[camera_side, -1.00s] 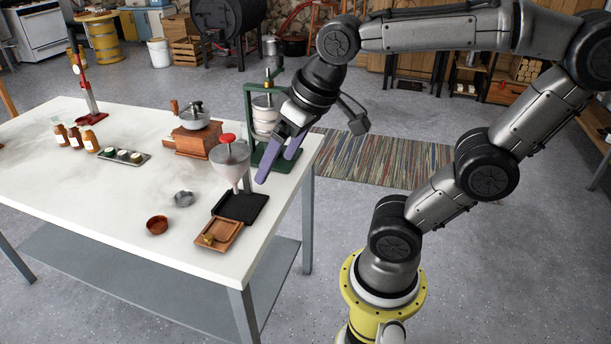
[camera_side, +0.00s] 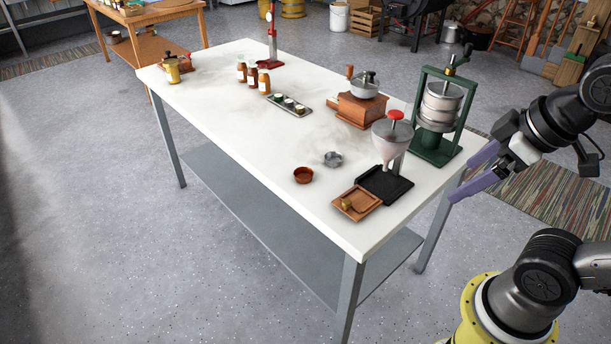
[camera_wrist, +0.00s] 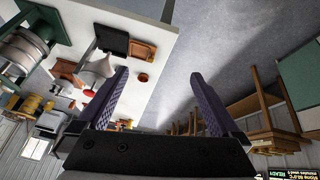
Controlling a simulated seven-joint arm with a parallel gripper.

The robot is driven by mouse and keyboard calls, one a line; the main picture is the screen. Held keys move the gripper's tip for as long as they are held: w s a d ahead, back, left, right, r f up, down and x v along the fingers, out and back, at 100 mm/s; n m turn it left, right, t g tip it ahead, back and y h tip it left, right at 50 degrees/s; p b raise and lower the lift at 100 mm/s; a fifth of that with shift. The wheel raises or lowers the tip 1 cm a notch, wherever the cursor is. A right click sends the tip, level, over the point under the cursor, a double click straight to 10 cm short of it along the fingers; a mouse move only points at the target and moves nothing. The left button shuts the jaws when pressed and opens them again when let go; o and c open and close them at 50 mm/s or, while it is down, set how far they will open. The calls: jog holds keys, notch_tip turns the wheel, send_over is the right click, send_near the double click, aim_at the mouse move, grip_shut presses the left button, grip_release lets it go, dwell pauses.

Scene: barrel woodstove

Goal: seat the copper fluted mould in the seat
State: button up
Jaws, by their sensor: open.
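A small reddish-brown round mould (camera_side: 303,175), which looks like the copper one, stands on the white table left of a wooden tray. It also shows in the wrist view (camera_wrist: 143,78), between my fingers in the picture but well beyond them. The wooden tray (camera_side: 370,207) has a recess and a small brass piece (camera_side: 346,203) in it; I cannot tell if this is the seat. A grey fluted mould (camera_side: 333,159) stands behind the reddish one. My gripper (camera_side: 461,182) is open and empty by the table's right edge; its purple fingers also show in the wrist view (camera_wrist: 158,76).
A funnel dispenser (camera_side: 392,140) on a black tray (camera_side: 388,190) and a green-framed press (camera_side: 436,150) stand near my gripper. A grinder (camera_side: 362,108), a dish of small pots (camera_side: 289,105) and jars (camera_side: 264,82) stand farther back. The table's front left is clear.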

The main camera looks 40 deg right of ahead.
jog(key=w+d+r+n+h, duration=0.2)
jog(key=w+r+n, duration=0.6)
jog(key=w+r, duration=0.3)
jog(key=w+f+n+g+h, duration=0.1)
jog(key=w+f+n, duration=0.15)
jog(key=w, duration=0.65)
jog(key=w+f+n+g, duration=0.1)
jog(key=w+n, duration=0.3)
jog(key=w, duration=0.5)
jog(key=n+g+h, duration=0.2)
jog(key=n+g, duration=0.1)
send_over(304, 173)
jog(key=a, duration=0.3)
jog(key=f, duration=2.8)
jog(key=shift+s+a+f, duration=0.15)
jog(key=shift+s, duration=0.2)
jog(key=shift+y, duration=0.3)
jog(key=shift+x, duration=3.1)
jog(key=shift+w, duration=0.2)
jog(key=c, duration=1.5)
